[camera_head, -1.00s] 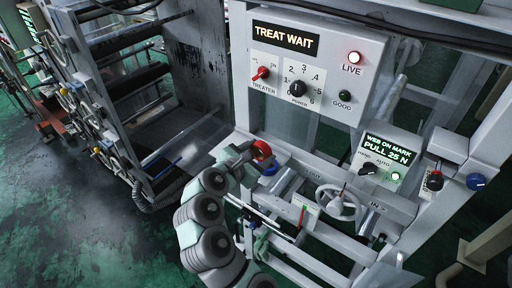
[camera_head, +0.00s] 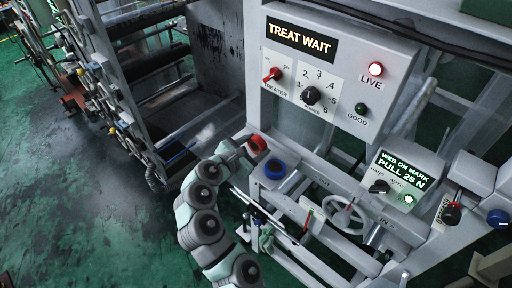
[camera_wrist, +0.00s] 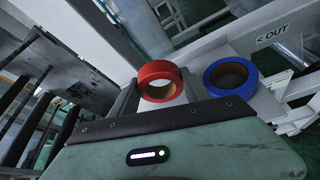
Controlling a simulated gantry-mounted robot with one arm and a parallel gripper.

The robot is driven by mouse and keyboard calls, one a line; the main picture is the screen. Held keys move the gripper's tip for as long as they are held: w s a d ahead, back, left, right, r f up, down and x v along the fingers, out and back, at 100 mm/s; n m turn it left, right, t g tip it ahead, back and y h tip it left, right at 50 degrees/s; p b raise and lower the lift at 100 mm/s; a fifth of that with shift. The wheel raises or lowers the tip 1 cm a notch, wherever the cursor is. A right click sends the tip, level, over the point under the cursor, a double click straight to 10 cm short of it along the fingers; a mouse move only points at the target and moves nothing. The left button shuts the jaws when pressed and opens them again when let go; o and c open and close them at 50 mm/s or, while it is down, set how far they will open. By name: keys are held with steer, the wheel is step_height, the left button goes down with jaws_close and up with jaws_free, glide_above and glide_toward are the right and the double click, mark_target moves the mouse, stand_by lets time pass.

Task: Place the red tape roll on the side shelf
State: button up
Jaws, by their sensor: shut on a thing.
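The red tape roll (camera_head: 257,143) is at the end of my arm in the head view. In the wrist view the red tape roll (camera_wrist: 160,82) is just beyond the dark front edge of my gripper (camera_wrist: 161,100), with its brown core showing. My gripper (camera_head: 246,148) is shut on the red roll; its fingers are mostly hidden. The blue tape roll (camera_head: 275,168) lies on a pale shelf (camera_head: 262,180) to the right of the red roll. The wrist view also shows the blue roll (camera_wrist: 230,76) beside the red one, apart from it.
The control panel (camera_head: 325,70) reading TREAT WAIT stands above and behind the rolls. A handwheel (camera_head: 345,215) and rails lie to the right. The roller rack (camera_head: 130,80) stands at the left. Open green floor (camera_head: 80,220) lies at the lower left.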

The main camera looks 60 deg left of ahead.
steer(key=shift+f, duration=0.9)
steer(key=o, duration=1)
steer(key=shift+o, duration=0.2)
steer(key=shift+r, duration=0.2)
steer(key=v, duration=1.2)
steer(key=shift+b, duration=0.3)
